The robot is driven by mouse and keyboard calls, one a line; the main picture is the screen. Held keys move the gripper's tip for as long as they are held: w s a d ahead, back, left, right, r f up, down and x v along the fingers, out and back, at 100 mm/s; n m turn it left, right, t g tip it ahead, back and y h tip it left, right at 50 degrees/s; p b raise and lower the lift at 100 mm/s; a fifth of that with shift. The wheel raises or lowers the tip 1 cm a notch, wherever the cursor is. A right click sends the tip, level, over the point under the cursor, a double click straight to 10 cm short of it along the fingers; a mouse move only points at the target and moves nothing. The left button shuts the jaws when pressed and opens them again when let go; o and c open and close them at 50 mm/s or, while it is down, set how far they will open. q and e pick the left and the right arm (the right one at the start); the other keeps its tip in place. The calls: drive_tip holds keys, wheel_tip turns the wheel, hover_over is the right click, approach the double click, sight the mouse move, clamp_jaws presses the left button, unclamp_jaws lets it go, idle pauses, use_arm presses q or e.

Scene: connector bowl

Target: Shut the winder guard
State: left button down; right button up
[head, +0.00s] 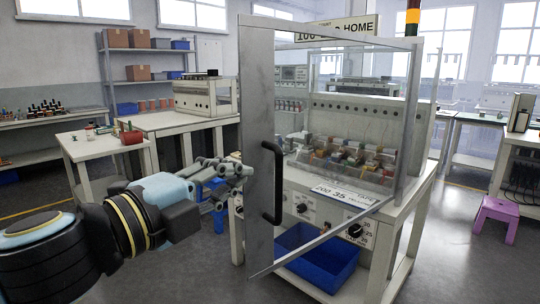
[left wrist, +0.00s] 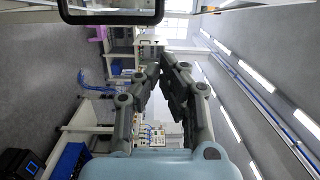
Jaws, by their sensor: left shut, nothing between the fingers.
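The winder guard (head: 258,95) is a clear panel in a grey metal frame. It stands swung out from the winder (head: 350,105), its free edge toward me. A black handle (head: 278,185) is on that edge. In the left wrist view, a black U-shaped bar that looks like this handle (left wrist: 112,19) crosses the top edge. My left gripper (head: 243,170) is shut and empty, close beside the free edge and left of the handle. I cannot tell whether it touches the frame. Its fingers also show in the left wrist view (left wrist: 163,75). My right gripper is not visible.
A blue bin (head: 318,262) sits low under the winder. A bench with a machine (head: 205,95) stands behind my left arm, and a small white table (head: 100,152) is further left. A purple stool (head: 495,218) stands at right. The floor at front right is clear.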

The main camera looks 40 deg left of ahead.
sight(257, 157)
use_arm(q)
drive_tip(key=w+a+p, duration=0.1)
drive_tip(key=w, duration=0.2)
drive_tip(key=w+a+p, duration=0.1)
drive_tip(key=w, duration=0.3)
drive_tip(key=w+a+f+p, duration=0.1)
drive_tip(key=w, duration=0.2)
drive_tip(key=shift+w+a, duration=0.4)
drive_tip(key=shift+a, duration=0.35)
drive_tip(key=shift+r, duration=0.1)
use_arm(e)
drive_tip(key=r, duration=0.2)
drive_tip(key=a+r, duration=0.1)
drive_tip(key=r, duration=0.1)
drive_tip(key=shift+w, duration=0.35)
use_arm(q)
drive_tip(key=shift+w+a, duration=0.1)
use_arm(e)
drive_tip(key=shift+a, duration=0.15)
